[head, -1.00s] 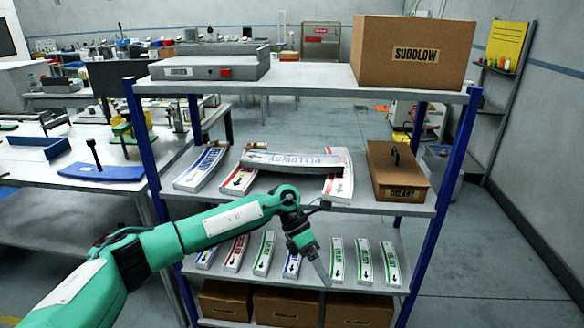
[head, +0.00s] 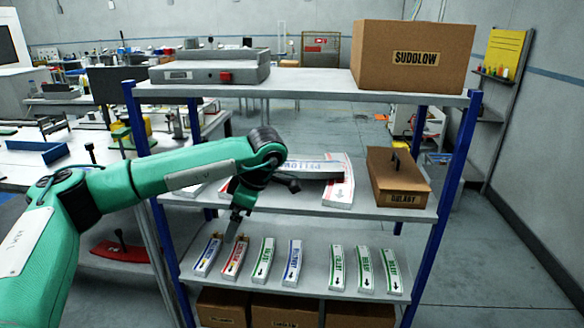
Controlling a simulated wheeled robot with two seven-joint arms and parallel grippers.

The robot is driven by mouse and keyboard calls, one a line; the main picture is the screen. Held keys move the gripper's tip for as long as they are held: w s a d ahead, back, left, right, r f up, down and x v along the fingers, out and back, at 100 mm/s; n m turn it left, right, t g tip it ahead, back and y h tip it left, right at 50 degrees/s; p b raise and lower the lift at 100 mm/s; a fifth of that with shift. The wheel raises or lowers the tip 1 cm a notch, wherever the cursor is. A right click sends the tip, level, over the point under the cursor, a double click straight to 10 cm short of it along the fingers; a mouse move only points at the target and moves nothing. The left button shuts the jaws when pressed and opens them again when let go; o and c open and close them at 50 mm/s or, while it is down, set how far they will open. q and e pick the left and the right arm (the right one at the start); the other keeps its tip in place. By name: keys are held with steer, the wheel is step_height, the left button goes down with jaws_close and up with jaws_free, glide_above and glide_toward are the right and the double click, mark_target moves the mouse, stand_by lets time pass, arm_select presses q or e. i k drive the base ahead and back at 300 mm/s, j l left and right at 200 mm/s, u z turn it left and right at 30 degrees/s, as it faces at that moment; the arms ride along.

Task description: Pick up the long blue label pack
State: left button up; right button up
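A long blue-marked label pack (head: 193,189) lies at the left end of the middle shelf; my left arm hides most of it. Another long pack with bluish lettering (head: 318,167) lies crosswise near a long red-marked pack (head: 341,186); the arm covers its left end. My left gripper (head: 231,236) points down in front of the shelving, below the middle shelf. In the picture it overlaps the lower shelf between a short blue pack (head: 208,255) and a short red pack (head: 235,257). I see nothing held, but its finger opening cannot be made out. My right gripper is out of view.
Short green packs (head: 364,270) and another short blue pack (head: 292,263) lie on the lower shelf. A brown box (head: 402,196) stands at the middle shelf's right end. Blue posts (head: 452,180) and the top shelf (head: 310,92) bound the space. Cartons (head: 285,311) sit below.

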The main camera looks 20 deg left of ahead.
mark_target(303, 169)
steer(key=i, duration=1.45)
